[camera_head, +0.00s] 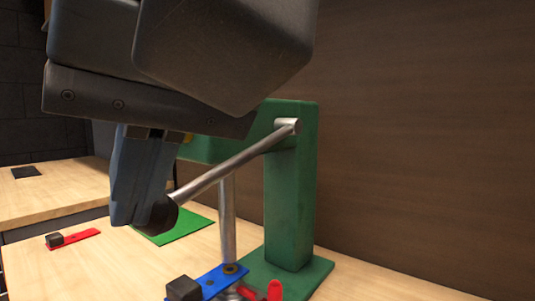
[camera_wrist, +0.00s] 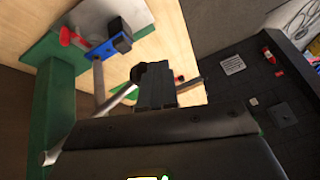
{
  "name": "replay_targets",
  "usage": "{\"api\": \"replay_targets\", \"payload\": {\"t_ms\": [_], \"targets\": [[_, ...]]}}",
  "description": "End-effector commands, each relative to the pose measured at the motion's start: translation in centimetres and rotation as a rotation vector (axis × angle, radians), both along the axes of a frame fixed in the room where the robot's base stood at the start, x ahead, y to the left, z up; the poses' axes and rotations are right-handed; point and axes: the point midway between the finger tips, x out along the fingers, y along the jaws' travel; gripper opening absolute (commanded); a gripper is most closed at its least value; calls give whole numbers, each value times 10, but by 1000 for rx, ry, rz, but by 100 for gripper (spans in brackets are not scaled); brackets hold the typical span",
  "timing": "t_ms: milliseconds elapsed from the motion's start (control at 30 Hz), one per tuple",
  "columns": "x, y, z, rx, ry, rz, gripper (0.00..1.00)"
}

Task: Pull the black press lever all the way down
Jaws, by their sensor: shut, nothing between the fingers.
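The green press (camera_head: 290,190) stands on the wooden table, with a vertical metal ram (camera_head: 227,220) beside its column. Its lever is a silver rod (camera_head: 225,168) sloping down to the left from the pivot, ending in a black knob (camera_head: 160,215). The rod and knob also show in the wrist view, the knob (camera_wrist: 138,73) partly behind the fingers. My gripper (camera_head: 130,215) is shut, fingers pointing down at the knob's left side. It also shows in the wrist view (camera_wrist: 152,82). Fingertips and knob overlap; I cannot tell if they touch.
A blue strip (camera_head: 222,279) with a black block (camera_head: 183,289) lies under the ram, beside a red part (camera_head: 274,290). A red strip (camera_head: 80,238) and a green mat (camera_head: 180,229) lie on the table. A brown wall (camera_head: 430,130) stands behind the press.

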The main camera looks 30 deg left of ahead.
Motion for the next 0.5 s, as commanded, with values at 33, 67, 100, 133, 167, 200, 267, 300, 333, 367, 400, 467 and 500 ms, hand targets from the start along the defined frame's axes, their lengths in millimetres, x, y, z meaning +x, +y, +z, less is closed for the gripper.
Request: {"api": "replay_targets", "payload": {"t_ms": [33,67,100,133,167,200,267,300,333,367,400,467,500], "targets": [[1,0,-11,-3,1,-1,0],[1,0,-14,-4,1,-1,0],[2,-1,-17,-4,1,-1,0],[2,-1,-19,-4,1,-1,0],[3,-1,-21,-4,1,-1,0],[3,-1,-23,-4,1,-1,0],[4,-1,-25,-4,1,-1,0],[4,-1,-26,-4,1,-1,0],[5,-1,-27,-4,1,-1,0],[5,-1,-28,-5,1,-3,0],[5,-1,-29,-5,1,-3,0],[6,-1,-29,-7,1,-4,0],[6,-1,-30,-7,1,-4,0]]}}
